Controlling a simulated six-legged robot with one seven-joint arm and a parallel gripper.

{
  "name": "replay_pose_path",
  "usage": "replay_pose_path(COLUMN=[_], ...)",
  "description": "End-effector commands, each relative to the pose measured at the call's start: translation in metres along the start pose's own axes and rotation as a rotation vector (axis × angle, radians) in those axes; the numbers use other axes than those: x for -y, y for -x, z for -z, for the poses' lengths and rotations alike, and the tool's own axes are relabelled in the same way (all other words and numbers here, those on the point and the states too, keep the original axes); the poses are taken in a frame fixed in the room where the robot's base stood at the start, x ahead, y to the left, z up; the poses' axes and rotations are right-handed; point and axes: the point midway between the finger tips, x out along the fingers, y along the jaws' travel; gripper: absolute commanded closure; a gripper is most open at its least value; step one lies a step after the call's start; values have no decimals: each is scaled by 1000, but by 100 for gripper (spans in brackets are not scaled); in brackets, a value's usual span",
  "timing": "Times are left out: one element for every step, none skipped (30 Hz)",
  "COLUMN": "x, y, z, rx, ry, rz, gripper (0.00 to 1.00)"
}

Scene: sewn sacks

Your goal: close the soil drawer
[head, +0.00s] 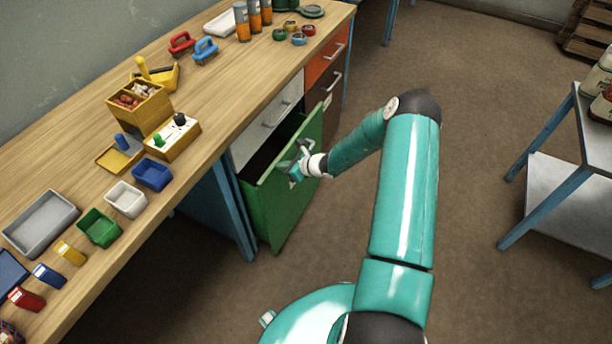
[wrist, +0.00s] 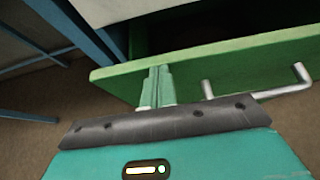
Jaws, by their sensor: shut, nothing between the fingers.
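The green drawer (head: 285,207) under the workbench stands pulled out, with its dark inside showing behind the front panel. No label that says soil can be read on it. In the wrist view the drawer's green front (wrist: 110,78) runs across the picture, with a bar handle (wrist: 285,88) on its face. My gripper (head: 288,169) is at the drawer front, close to the handle. Its fingers (wrist: 157,88) are shut with nothing between them and point at the panel, left of most of the handle. I cannot tell whether they touch it.
A white drawer (head: 268,125) sits above the green one, and an orange drawer (head: 326,66) is to the right; both look shut. The wooden benchtop (head: 225,130) holds bins and tools. A blue-legged table (head: 540,135) stands at the right. The brown floor between is clear.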

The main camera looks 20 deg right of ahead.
Motion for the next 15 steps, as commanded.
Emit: replay_pose_path(x=[-1, -1, -1, -1, -2, -1, -1, -2, -2, -2, -2, -2, -2, -2, -2], y=[-12, -17, -23, -28, -31, -36, -38, -41, -44, -45, -46, -47, -48, -48, -48], z=[-6, -10, -14, -16, -18, -20, -22, -23, -25, -26, -27, -27, -28, -28, -28], rx=[0, 0, 1, 1, 1, 0, 0, 0, 0, 0, 0, 0, 0, 0, 0], ry=[3, 3, 3, 3, 2, 2, 2, 2, 2, 2, 1, 1, 1, 1, 0], rz=[-2, -2, -1, -2, -2, -1, -1, -1, -1, -1, -1, 0, 0, 1, 1], gripper=[100, 100, 100, 100, 100, 100, 100, 100, 100, 100, 100, 100, 100, 100, 100])
